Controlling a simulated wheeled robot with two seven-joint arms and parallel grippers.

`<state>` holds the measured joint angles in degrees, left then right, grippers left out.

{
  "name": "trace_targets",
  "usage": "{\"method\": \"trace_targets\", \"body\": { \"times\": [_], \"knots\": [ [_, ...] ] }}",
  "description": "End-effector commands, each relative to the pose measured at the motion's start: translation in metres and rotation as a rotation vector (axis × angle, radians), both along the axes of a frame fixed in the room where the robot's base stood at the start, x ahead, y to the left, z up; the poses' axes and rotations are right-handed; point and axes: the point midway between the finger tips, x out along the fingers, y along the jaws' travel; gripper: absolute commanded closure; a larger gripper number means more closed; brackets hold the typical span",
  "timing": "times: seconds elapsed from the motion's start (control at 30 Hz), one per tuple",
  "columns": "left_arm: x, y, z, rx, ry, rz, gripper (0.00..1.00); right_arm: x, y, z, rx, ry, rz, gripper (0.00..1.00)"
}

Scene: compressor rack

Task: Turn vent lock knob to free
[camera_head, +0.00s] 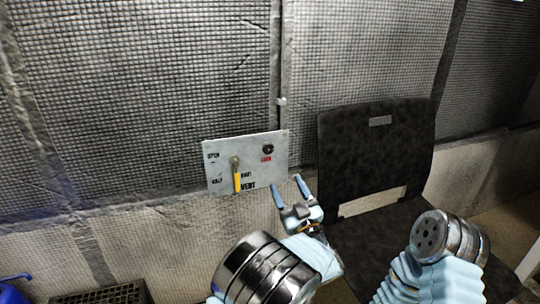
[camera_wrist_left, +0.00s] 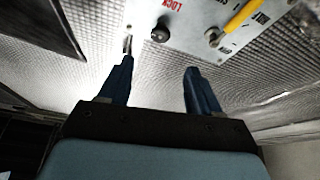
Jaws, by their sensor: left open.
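The vent lock knob (camera_head: 267,149) is small, round and dark, at the upper right of a pale panel (camera_head: 222,178) on the wall, above a red LOCK label. I cannot tell which setting it points to. The knob also shows in the left wrist view (camera_wrist_left: 160,34), at the top, with the upside-down red label beside it. My left gripper (camera_head: 289,189) is open and empty, below and right of the knob, with its fingers pointing up toward the panel. In the left wrist view its fingertips (camera_wrist_left: 160,68) are apart, with the knob beyond them. My right gripper is out of view.
A yellow lever (camera_head: 237,178) hangs down on the panel, left of the knob, near OPEN, HALF and VENT labels. A dark chair (camera_head: 375,150) stands right of the panel, close to my left gripper. A blue object (camera_head: 15,290) is at the lower left.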

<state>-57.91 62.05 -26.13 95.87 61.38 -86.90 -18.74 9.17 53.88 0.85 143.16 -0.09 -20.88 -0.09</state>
Motion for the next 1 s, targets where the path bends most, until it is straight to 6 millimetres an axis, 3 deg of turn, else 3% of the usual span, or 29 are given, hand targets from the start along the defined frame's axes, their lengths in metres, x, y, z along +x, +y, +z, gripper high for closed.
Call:
{"method": "trace_targets", "body": {
  "times": [0.5,0.7,1.0],
  "knots": [
    [0.092,0.04,0.04,0.0,0.004,0.0,0.37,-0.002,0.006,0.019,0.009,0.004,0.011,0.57],
    [0.108,0.046,0.046,0.001,0.004,-0.001,0.37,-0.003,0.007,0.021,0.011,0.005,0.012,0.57],
    [0.11,0.047,0.046,0.0,0.005,-0.002,0.37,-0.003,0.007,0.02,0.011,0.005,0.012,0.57]
  ]
}}
